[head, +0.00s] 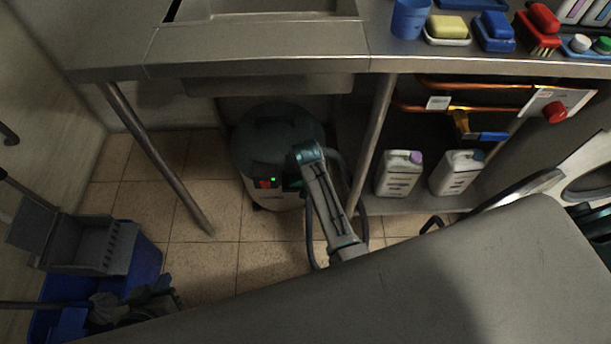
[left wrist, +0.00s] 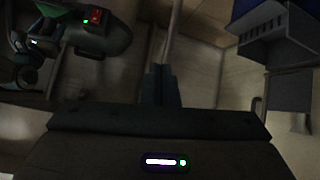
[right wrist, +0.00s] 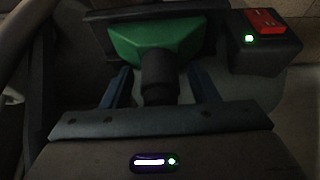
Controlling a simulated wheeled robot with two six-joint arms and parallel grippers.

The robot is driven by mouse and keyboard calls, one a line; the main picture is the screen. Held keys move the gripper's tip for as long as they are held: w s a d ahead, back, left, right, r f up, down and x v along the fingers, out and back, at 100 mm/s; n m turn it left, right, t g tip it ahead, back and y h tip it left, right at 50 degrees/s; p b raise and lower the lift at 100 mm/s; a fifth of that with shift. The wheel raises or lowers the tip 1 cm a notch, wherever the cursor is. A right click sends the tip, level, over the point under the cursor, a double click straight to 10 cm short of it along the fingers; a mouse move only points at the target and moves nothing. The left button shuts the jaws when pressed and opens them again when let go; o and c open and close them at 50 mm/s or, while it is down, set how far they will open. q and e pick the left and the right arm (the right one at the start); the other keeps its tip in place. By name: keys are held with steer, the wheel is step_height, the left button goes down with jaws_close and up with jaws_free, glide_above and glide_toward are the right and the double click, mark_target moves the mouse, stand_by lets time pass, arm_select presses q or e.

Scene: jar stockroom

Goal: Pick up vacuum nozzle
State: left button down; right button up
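The vacuum nozzle (right wrist: 150,45) is green with a black neck (right wrist: 158,80) and a wide dark plate, seen close up in the right wrist view. My right gripper (right wrist: 158,85) is open, with its two fingers on either side of the neck and gaps between. In the head view one of my arms reaches down to the grey vacuum (head: 278,125), and the nozzle is mostly hidden there. In the left wrist view my left gripper (left wrist: 162,72) has its fingers together, empty. I cannot make out its fingertips in the head view.
The vacuum stands on tiles under a steel counter (head: 250,50). Counter legs stand left (head: 155,150) and right (head: 372,140) of it. White jugs (head: 399,173) stand on a low shelf. A blue mop bucket (head: 145,262) is at left. Open floor lies between bucket and vacuum.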

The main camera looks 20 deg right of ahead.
steer(key=c, duration=0.9)
steer(key=shift+r, duration=0.2)
